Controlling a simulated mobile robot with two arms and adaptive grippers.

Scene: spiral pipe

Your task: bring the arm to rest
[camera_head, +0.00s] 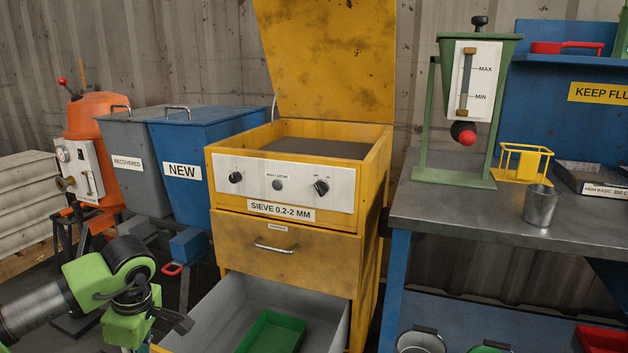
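My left arm, green and dark grey, comes in at the lower left. Its gripper (178,319) is small and dark, at the arm's end, in front of the yellow sieve cabinet's lower left. Whether its fingers are open or shut is not clear, and I see nothing held in it. My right gripper is not in view.
The yellow sieve cabinet (230,222) has its lid up and its grey lower drawer (215,308) pulled out, with a green tray (272,333) inside. Blue (205,130) and grey bins stand behind my arm. A metal workbench (450,215) holding a metal cup (540,205) is right.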

